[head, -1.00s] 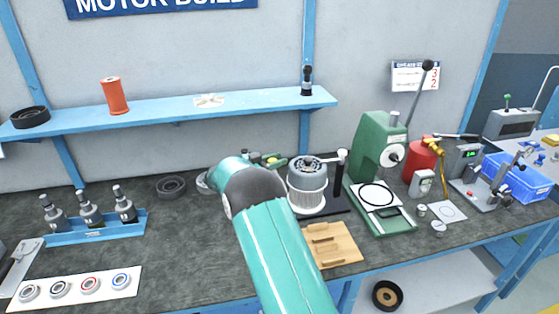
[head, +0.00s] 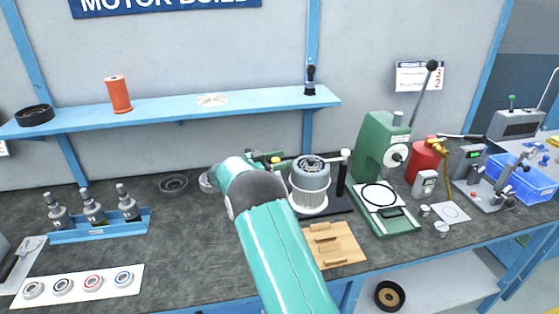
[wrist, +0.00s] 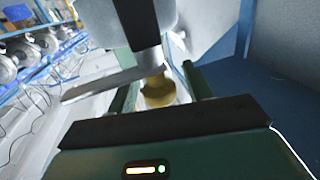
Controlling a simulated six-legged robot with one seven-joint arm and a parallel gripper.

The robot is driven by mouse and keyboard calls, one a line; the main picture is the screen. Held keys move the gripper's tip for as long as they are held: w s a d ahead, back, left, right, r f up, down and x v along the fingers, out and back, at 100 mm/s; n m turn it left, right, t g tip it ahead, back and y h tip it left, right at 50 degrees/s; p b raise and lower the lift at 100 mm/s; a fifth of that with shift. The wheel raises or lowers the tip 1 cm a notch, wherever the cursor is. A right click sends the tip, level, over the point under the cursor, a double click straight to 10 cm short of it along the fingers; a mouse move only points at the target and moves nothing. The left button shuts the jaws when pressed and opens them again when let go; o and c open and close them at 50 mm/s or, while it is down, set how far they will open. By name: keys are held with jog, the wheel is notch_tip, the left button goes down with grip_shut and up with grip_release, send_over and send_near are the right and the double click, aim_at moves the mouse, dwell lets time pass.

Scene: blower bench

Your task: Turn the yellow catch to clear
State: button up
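A yellow part (wrist: 158,92), which looks like the catch, shows in the wrist view between the two green fingers of my gripper (wrist: 160,88). The fingers stand apart with gaps on both sides of it, and I cannot tell whether either touches it. A dark post and a grey bar cross just above it. In the head view, small yellow and green pieces (head: 268,158) show beside the motor stator (head: 310,182), just beyond my arm. My arm hides most of my gripper there. I cannot read which way the catch is turned.
A black post with a grey crossbar (head: 343,170) stands right of the stator. A wooden block (head: 333,246) lies in front. A green press (head: 378,150) is further right. A blue rack (head: 97,229) and bearing card (head: 78,286) are at left.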

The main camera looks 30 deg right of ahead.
jog(key=shift+a, duration=0.1)
jog(key=a, duration=1.3)
jog(key=shift+a, duration=0.3)
jog(key=shift+w, duration=0.1)
